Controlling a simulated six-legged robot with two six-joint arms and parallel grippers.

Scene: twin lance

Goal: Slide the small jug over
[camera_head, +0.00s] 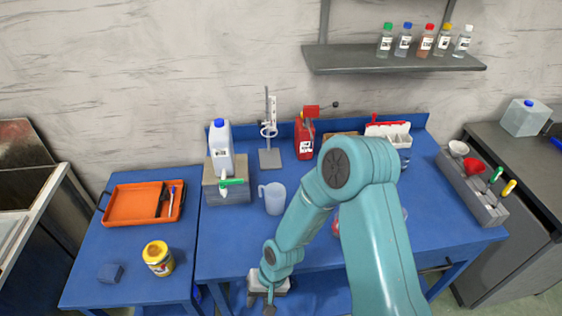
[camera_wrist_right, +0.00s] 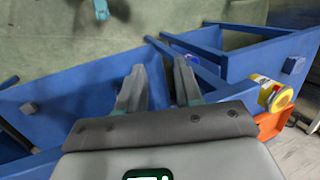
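A small translucent pale jug (camera_head: 273,197) with a handle on its left stands upright on the blue bench, left of my right arm. My right gripper (camera_head: 269,307) hangs low at the front edge of the bench, in front of the jug and apart from it. In the wrist view the two fingers of my right gripper (camera_wrist_right: 160,70) are spread with nothing between them. The jug is not seen in the wrist view. My left gripper is not in view.
A stand (camera_head: 269,157) and a red can (camera_head: 304,140) are behind. A yellow jar (camera_head: 158,262) and orange tray (camera_head: 130,204) sit on the left table.

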